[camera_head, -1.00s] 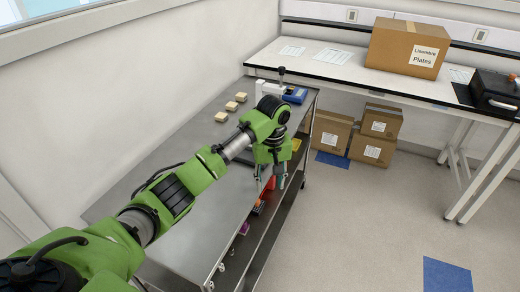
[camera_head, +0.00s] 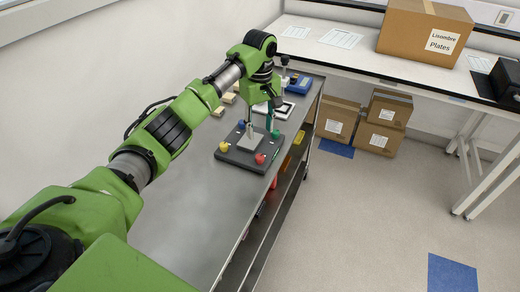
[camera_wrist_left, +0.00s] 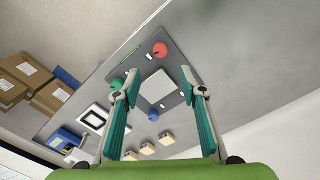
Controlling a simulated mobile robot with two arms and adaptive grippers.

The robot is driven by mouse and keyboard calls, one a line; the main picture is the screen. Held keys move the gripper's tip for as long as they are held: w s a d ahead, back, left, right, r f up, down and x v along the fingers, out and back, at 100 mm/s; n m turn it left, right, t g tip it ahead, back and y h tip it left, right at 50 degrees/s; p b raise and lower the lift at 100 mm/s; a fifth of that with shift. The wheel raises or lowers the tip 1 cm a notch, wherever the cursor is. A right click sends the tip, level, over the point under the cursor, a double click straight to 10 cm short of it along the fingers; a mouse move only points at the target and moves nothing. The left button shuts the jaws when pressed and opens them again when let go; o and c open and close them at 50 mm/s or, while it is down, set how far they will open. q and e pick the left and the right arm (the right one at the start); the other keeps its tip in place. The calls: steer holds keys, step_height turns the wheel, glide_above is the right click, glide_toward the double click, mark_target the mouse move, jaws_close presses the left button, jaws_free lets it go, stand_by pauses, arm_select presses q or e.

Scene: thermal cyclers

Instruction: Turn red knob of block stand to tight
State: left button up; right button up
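The block stand (camera_head: 228,154) is a dark grey plate on the steel cart, with a light grey block in its middle. Its red knob (camera_head: 260,158) is at the near right corner. A yellow knob (camera_head: 222,146), a blue knob (camera_head: 241,124) and a green knob (camera_head: 275,134) sit at other corners. My left gripper (camera_head: 269,118) is above the stand's far side, away from the red knob. In the left wrist view the gripper (camera_wrist_left: 165,90) is open and empty; the red knob (camera_wrist_left: 160,49) lies beyond its fingertips. The right gripper is not in view.
The cart top (camera_head: 185,225) is clear in front of the stand. Small beige blocks (camera_wrist_left: 148,149) and a blue device (camera_head: 299,84) are farther back. A bench (camera_head: 335,62) with a cardboard box (camera_head: 410,30) stands behind, and boxes (camera_head: 383,138) lie under it.

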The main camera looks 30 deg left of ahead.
arm_select(q)
steer(key=p, duration=0.1)
glide_above(260, 156)
steer(key=f, duration=0.5)
steer(key=shift+s+f, duration=0.2)
steer(key=shift+s, duration=0.1)
steer(key=f, duration=0.3)
steer(key=f+p, duration=0.1)
steer(key=f, duration=0.1)
steer(key=shift+w+f, duration=0.2)
steer(key=shift+f, duration=0.4)
steer(key=shift+c, duration=0.3)
jaws_close()
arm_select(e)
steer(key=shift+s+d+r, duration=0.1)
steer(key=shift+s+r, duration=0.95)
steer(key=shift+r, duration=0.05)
